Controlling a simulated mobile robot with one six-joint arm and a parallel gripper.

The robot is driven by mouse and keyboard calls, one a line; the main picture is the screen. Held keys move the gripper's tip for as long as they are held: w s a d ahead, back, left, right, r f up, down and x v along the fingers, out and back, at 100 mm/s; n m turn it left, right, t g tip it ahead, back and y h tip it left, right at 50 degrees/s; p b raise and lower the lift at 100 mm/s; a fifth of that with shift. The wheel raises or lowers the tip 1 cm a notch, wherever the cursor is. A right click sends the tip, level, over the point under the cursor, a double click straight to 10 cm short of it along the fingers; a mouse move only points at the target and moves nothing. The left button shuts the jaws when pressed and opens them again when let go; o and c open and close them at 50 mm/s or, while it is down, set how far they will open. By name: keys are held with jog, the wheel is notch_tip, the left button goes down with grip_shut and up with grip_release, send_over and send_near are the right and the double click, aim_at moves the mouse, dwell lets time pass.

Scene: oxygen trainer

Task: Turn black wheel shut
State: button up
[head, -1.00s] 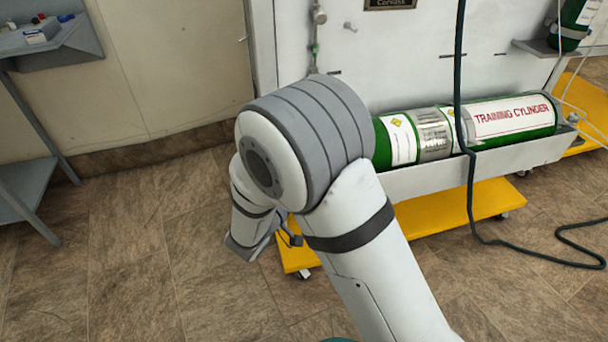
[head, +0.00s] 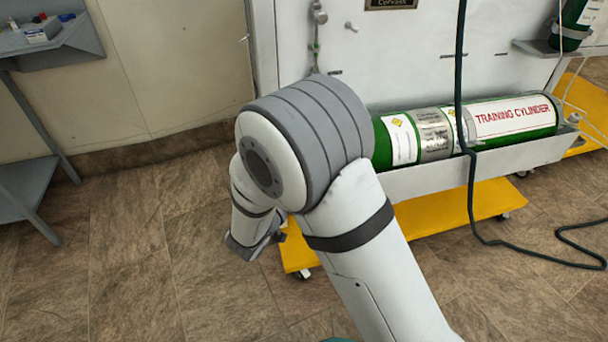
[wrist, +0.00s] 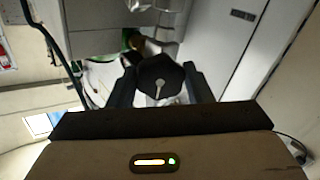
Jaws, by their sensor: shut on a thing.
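The black wheel (wrist: 158,82) shows in the wrist view as a dark, lobed knob with a pale key-shaped centre. My gripper (wrist: 161,72) has one finger on each side of it and is shut on it. In the head view my own arm hides the wheel and most of the gripper. The green training cylinder (head: 510,118) lies on its side in a white trough, its left end hidden behind my arm.
A dark hose (head: 470,190) hangs in front of the cylinder and trails on the floor at right. A yellow wheeled base (head: 440,212) sits below. A grey shelf stand (head: 75,45) is at left. Floor between is clear.

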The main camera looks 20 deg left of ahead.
jog(key=shift+f, duration=0.15)
jog(key=o, duration=1)
jog(key=p+v, duration=0.2)
jog(key=v, duration=0.6)
jog(key=shift+w, duration=0.1)
